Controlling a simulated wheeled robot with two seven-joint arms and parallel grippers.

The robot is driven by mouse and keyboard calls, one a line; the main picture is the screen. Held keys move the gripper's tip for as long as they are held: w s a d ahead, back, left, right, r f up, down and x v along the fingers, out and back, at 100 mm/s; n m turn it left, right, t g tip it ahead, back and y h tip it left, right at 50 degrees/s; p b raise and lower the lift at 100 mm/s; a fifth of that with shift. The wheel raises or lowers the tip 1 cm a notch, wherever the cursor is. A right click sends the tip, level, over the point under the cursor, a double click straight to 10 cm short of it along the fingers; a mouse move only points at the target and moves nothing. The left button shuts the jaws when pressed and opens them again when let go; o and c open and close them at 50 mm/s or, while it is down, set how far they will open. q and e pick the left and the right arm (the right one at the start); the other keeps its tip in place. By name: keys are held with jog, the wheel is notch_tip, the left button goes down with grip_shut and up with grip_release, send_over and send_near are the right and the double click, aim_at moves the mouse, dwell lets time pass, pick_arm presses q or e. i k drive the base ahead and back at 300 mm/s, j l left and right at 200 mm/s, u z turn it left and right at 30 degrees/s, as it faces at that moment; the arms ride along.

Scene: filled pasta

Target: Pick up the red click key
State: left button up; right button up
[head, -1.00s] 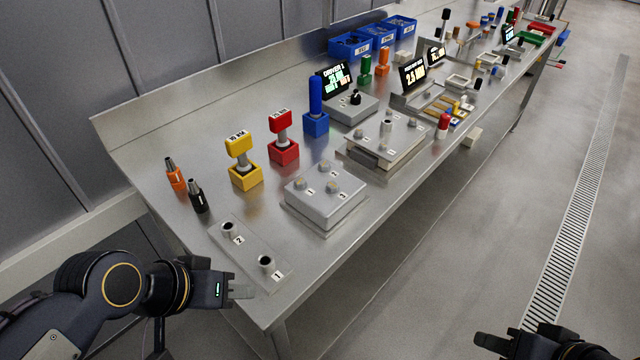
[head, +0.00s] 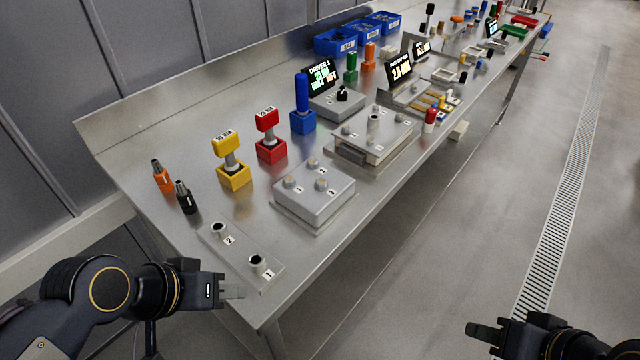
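The red click key (head: 268,121) stands upright in its red square block (head: 270,150) on the steel table, between the yellow key (head: 227,146) and the blue key (head: 302,95). My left gripper (head: 238,291) is at the table's near left edge, beside the plate with two sockets, well short of the red key. Its fingers look close together, but I cannot tell whether they are shut. My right gripper (head: 474,332) is at the lower right over the floor, away from the table. Its finger gap is not clear.
A grey box with numbered studs (head: 314,198) stands in front of the keys. The two-socket plate (head: 238,258) lies near the left corner, with orange (head: 162,178) and black (head: 186,199) bits behind it. A fixture (head: 378,137) stands further right.

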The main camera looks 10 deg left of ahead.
aim_at(268, 118)
jog(key=i+l+u, duration=0.2)
jog(key=l, duration=0.15)
jog(key=l+u, duration=0.15)
jog(key=l, duration=0.15)
jog(key=i+l+u, duration=0.4)
jog(key=i+l, duration=0.15)
jog(key=l, duration=0.2)
jog(key=i+l+u, duration=0.2)
jog(key=l, duration=0.25)
